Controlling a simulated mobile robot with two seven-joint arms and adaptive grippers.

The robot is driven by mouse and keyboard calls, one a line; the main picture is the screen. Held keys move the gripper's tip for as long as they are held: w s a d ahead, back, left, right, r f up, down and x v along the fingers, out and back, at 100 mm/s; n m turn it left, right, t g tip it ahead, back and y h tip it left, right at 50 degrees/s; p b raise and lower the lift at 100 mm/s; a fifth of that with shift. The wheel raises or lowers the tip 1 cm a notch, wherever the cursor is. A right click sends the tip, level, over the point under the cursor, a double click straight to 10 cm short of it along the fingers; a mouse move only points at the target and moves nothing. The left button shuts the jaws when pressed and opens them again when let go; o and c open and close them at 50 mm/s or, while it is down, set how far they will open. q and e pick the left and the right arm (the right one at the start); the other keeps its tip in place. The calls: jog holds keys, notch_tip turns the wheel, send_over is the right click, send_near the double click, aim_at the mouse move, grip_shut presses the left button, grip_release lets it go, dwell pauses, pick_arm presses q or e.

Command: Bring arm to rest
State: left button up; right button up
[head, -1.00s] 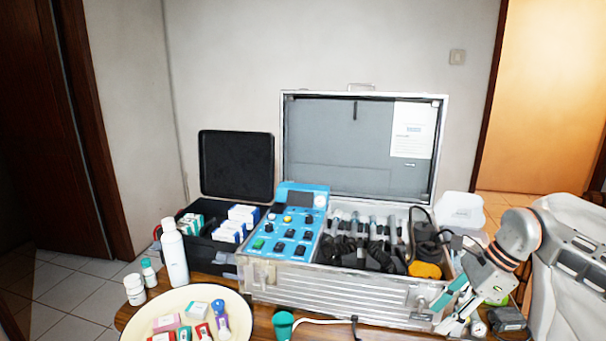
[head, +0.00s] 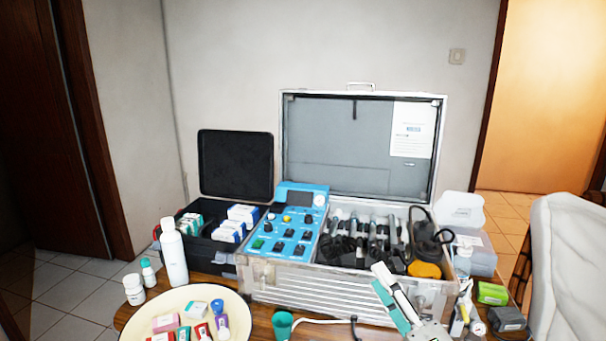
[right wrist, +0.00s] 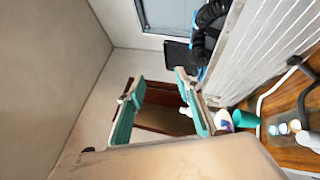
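My right gripper (head: 379,276) is at the lower right of the head view, in front of the open silver equipment case (head: 345,292). Its teal-padded fingers point up and to the left. In the right wrist view the gripper (right wrist: 160,78) is open, with its two fingers apart and nothing between them. Most of the right arm is below the picture edge in the head view. My left gripper is not in view.
A cream round tray (head: 240,310) with small boxes stands front left, near a white bottle (head: 173,252). A green cup (head: 283,324) stands at the table's front. A green box (head: 491,293) and a dark grey box (head: 507,319) lie at the right.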

jog(key=s+d+f+m+g+h, duration=0.35)
jog(key=d+f+m+h, duration=0.2)
jog(key=d+f, duration=0.2)
jog(key=s+d+f+m+g+h, duration=0.2)
jog(key=s+d+f+m+h, duration=0.3)
jog(key=d+f+m, duration=0.25)
jog(key=s+d+f+m+g+h, duration=0.1)
jog(key=s+d+f+m+g, duration=0.2)
jog(key=s+f, duration=0.45)
jog(key=s+d+f+m+g+h, duration=0.1)
jog(key=s+d+f+m+g, duration=0.25)
jog(key=s, duration=0.65)
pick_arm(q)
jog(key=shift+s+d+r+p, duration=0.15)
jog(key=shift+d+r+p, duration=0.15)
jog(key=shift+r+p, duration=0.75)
pick_arm(e)
jog(key=w+a+f+t+y, duration=0.1)
jog(key=a+f+y, duration=0.2)
jog(key=a+f, duration=0.2)
jog(key=w+a+f+m+t+y, duration=0.1)
jog(key=a+f+y, duration=0.3)
jog(key=a, duration=0.8)
jog(key=shift+f+t, duration=0.5)
jog(key=shift+f, duration=0.2)
jog(key=shift+w+y, duration=0.1)
jog(key=shift+y, duration=0.15)
